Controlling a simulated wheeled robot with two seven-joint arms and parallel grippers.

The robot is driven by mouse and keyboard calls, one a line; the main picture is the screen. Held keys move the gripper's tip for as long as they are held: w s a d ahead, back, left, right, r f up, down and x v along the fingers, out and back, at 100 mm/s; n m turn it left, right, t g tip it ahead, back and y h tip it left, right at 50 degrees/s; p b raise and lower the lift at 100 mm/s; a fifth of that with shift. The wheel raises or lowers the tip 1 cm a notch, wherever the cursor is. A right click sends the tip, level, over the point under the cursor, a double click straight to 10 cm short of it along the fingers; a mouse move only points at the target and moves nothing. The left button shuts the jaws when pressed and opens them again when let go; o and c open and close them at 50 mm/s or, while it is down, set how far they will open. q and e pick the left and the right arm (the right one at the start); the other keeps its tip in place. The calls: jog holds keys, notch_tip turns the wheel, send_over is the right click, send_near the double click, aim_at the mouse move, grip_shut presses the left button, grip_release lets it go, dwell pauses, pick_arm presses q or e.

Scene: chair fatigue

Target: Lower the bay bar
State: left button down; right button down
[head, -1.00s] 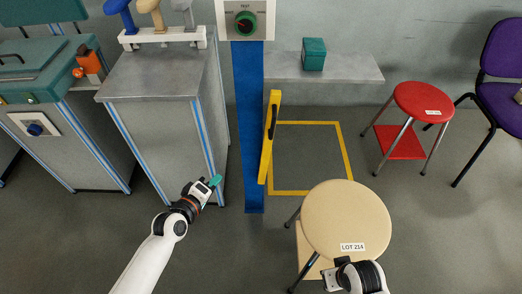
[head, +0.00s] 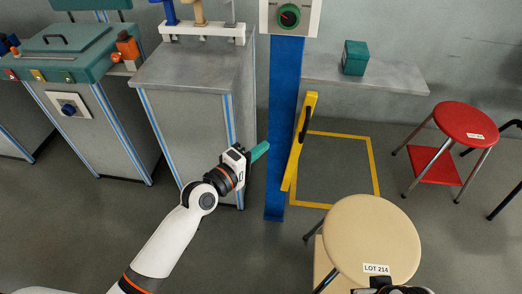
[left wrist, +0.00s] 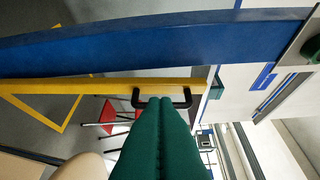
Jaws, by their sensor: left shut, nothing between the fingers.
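The yellow bay bar (head: 300,145) stands nearly upright beside the blue post (head: 284,130), with a black handle (head: 305,124) on its upper part. In the left wrist view the yellow bar (left wrist: 110,86) runs across the picture below the blue post (left wrist: 150,42), and its black handle (left wrist: 184,100) shows just beyond my fingertips. My left gripper (head: 262,150) is shut and empty, with its green fingers pointing at the post from the left. The fingers (left wrist: 160,105) overlap the handle in the wrist view; I cannot tell whether they touch it. My right gripper (head: 385,287) shows only partly at the bottom edge.
A yellow-outlined floor bay (head: 340,170) lies right of the bar. A beige stool labelled LOT 214 (head: 375,235) stands in front of it, and a red stool (head: 465,125) to the right. A grey cabinet (head: 185,75) stands left of the post. A green box (head: 355,57) sits on a shelf.

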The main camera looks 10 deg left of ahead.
pick_arm(q)
jog(key=w+d+b, duration=0.1)
jog(key=w+d, duration=0.5)
jog(key=d, duration=0.1)
jog(key=shift+w+d+f, duration=0.2)
jog(key=shift+d+f, duration=0.1)
jog(key=shift+f, duration=0.05)
